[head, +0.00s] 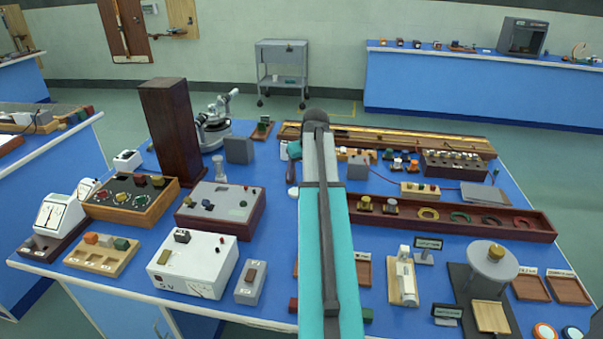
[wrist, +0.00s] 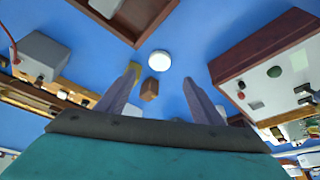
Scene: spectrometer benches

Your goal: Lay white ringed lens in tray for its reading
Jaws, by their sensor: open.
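A round white disc (wrist: 159,61), which looks like the white ringed lens, lies on the blue bench in the wrist view. I cannot make out its ring clearly. My gripper (wrist: 160,75) is open and empty, its two fingers apart on either side of the line to the disc. The disc appears just past the fingertips, and the height gap cannot be told. A wooden tray (wrist: 132,34) shows above the disc; in the head view a shallow wooden tray (head: 363,272) lies right of my arm.
A small brown block (wrist: 149,90) shows between the fingers. A grey-topped wooden box (wrist: 265,80) stands to the right and a grey block (wrist: 42,55) to the left. More small trays (head: 530,287) lie at the bench's right, near a round-topped stand (head: 489,262).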

